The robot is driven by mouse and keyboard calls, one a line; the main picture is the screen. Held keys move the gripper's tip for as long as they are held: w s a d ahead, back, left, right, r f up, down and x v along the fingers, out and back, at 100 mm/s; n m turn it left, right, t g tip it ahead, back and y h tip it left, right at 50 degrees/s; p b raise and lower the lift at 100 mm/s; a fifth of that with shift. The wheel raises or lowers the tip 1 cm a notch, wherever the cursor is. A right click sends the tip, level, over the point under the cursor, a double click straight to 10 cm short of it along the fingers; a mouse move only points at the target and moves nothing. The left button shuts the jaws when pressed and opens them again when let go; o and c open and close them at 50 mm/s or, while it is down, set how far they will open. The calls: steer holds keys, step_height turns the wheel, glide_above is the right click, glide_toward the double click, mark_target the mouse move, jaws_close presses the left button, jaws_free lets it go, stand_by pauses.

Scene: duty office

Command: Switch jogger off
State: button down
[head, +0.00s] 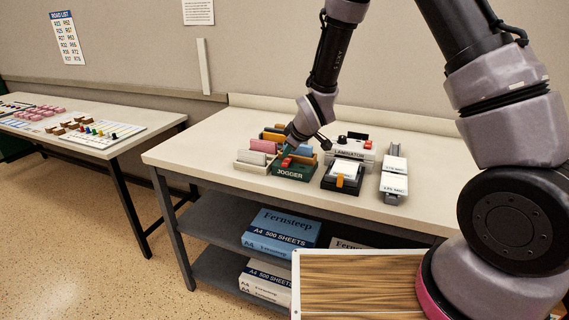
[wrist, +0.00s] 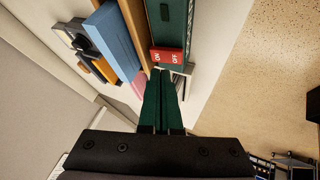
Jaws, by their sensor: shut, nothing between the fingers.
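The jogger (head: 292,173) is a dark green box with its name on the front, standing on the table. Its green body (wrist: 174,22) also fills the top middle of the wrist view. A red rocker switch (wrist: 168,56) on it is lettered ON at left and OFF at right; it shows as a small red spot in the head view (head: 286,162). My gripper (wrist: 158,71) is shut and empty, its green fingertips just below the ON end of the switch. I cannot tell whether they touch it. In the head view my gripper (head: 291,150) is over the jogger, partly hiding it.
The laminator (head: 350,152) stands right of the jogger, with a black device with an orange lever (head: 342,178) in front. A grey holder (head: 394,175) stands farther right. The table's front left is clear.

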mark_target(289, 163)
steer(key=shift+w+d+r, duration=0.1)
steer(key=shift+w+r, duration=0.1)
steer(key=shift+r, duration=1.05)
steer(key=shift+w+d+r, duration=0.1)
steer(key=shift+w+r, duration=0.1)
steer(key=shift+r, duration=1)
steer(key=s+d+r+m+h, duration=0.1)
steer(key=s+d+r+m, duration=0.3)
steer(key=d+r, duration=0.5)
steer(key=s+d+r+m, duration=0.3)
steer(key=d+r+m, duration=0.2)
steer(key=d+r, duration=0.45)
steer(key=s+d+r+m, duration=0.3)
steer(key=s+r+m, duration=0.1)
steer(key=s, duration=0.5)
steer(key=s+d+r+m, duration=0.4)
steer(key=s+r, duration=0.1)
steer(key=s, duration=0.5)
steer(key=shift+s+d+r+h, duration=0.2)
steer(key=shift+d+h, duration=0.1)
steer(key=shift+h, duration=0.1)
